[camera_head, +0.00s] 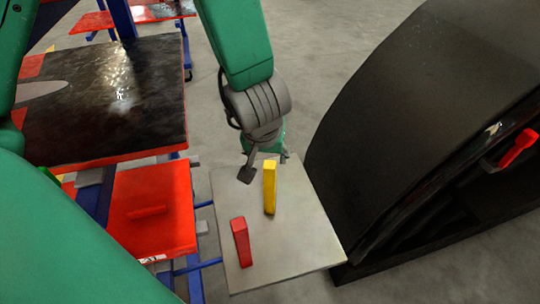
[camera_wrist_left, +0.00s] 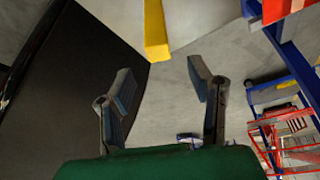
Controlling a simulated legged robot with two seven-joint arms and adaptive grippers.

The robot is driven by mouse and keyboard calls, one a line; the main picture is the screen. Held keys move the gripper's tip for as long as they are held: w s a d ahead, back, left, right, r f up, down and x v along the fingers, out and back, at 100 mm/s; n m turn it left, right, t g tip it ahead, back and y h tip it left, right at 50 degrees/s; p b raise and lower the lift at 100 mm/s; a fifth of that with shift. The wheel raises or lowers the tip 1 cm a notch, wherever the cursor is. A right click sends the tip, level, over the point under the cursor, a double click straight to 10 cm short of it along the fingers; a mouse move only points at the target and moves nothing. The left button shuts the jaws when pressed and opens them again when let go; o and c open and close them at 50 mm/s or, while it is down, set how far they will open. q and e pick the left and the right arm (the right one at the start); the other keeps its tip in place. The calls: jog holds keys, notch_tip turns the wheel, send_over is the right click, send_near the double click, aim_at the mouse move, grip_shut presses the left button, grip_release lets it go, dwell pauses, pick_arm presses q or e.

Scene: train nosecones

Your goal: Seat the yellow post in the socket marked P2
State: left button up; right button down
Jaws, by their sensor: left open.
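My left gripper (camera_head: 266,162) is open and empty at the plate's far edge, close to the post's top. In the left wrist view the yellow post (camera_wrist_left: 155,32) lies beyond the spread fingertips (camera_wrist_left: 160,72), apart from them. No socket marked P2 can be made out. My right gripper is not in view.
A large black curved nosecone (camera_head: 410,110) stands close on the right, with a red piece (camera_head: 518,149) in its opening. A red panel (camera_head: 150,210) and a dark-topped table (camera_head: 105,100) on blue frames are at left. Grey floor is open behind.

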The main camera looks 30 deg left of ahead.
aim_at(268, 166)
pick_arm(q)
jog(key=shift+o, duration=0.3)
jog(key=p+v, duration=0.1)
jog(key=v, duration=0.2)
jog(key=shift+r, duration=0.1)
jog(key=shift+g+h, duration=0.3)
jog(key=shift+g, duration=0.4)
jog(key=x, duration=0.9)
jog(key=shift+w+a+p, duration=0.1)
jog(key=shift+w+p, duration=0.2)
jog(key=shift+p, duration=0.05)
jog(key=b+x, duration=0.1)
jog(key=x, duration=0.4)
jog(key=shift+w, duration=0.15)
jog(key=shift+c, duration=1.2)
grip_shut()
